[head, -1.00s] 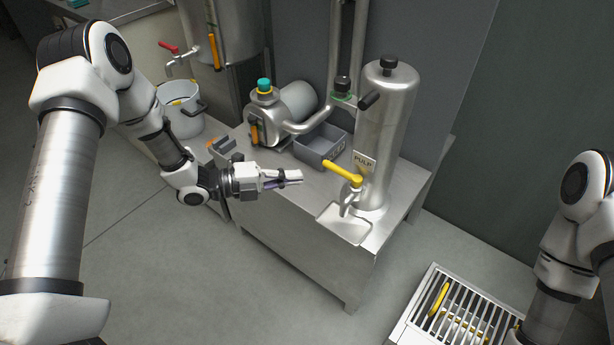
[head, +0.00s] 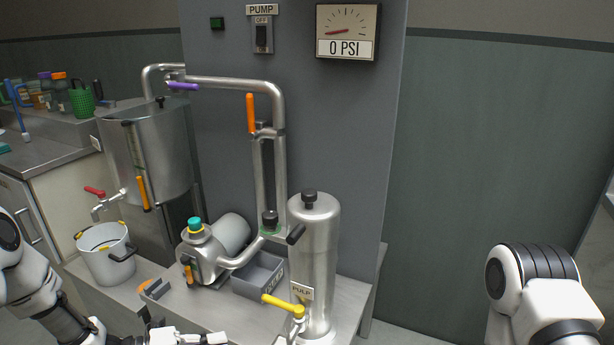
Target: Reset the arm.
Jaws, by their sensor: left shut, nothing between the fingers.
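My left arm comes in at the lower left of the head view. Its gripper (head: 205,339) is at the bottom edge, partly cut off, shut and empty. It sits in front of the metal bench (head: 225,310), left of the yellow-handled tap (head: 284,306) and apart from it. My right arm shows at the lower right, but its gripper is out of view.
A steel cylinder marked PULP (head: 314,260), a pump (head: 213,250) and a grey bin (head: 258,275) stand on the bench. A large tank (head: 160,155) and a white pot (head: 106,255) are at left.

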